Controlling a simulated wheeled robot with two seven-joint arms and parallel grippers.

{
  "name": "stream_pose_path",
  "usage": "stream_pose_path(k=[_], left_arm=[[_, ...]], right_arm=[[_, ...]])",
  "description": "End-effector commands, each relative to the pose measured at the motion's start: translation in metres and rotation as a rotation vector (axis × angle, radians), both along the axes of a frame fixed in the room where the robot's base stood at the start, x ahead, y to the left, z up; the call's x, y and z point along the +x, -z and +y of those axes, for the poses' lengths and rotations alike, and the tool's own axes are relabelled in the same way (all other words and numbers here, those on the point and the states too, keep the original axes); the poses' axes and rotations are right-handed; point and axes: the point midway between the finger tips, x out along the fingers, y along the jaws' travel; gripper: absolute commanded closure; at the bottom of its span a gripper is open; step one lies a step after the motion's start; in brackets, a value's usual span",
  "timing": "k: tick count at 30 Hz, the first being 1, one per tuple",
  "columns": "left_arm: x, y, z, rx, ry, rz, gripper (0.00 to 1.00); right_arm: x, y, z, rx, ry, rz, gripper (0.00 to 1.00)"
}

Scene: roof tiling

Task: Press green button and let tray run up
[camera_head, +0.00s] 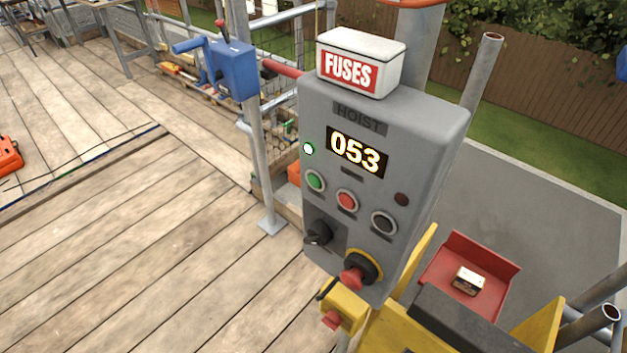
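The green button (315,181) is on the left of the grey hoist control box (425,130), with a red button (347,200) and a black button (383,222) to its right. The display (357,152) reads 053. A black rotary knob (318,233) and a red emergency knob on a yellow ring (362,268) sit lower on the box. A red tray (492,270) with a small box (468,281) on it shows at the lower right. Neither of my grippers is in view.
A white fuse box (362,62) labelled FUSES stands on top of the control box. A blue winch-like unit (232,70) is on a metal post behind. Yellow metal parts (400,335) and pipes surround the tray. The wooden deck (120,260) at left is mostly clear.

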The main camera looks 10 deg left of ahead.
Motion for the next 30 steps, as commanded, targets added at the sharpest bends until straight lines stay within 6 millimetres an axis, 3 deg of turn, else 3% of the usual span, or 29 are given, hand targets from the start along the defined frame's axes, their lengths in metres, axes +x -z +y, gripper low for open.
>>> stream_pose_path(k=[10,18,30], left_arm=[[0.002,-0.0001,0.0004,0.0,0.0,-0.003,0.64],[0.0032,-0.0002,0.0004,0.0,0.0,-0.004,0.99],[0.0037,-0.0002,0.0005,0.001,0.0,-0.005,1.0]], right_arm=[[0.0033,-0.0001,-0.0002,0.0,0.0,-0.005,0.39],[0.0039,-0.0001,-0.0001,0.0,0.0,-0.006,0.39],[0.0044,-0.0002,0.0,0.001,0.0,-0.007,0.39]])
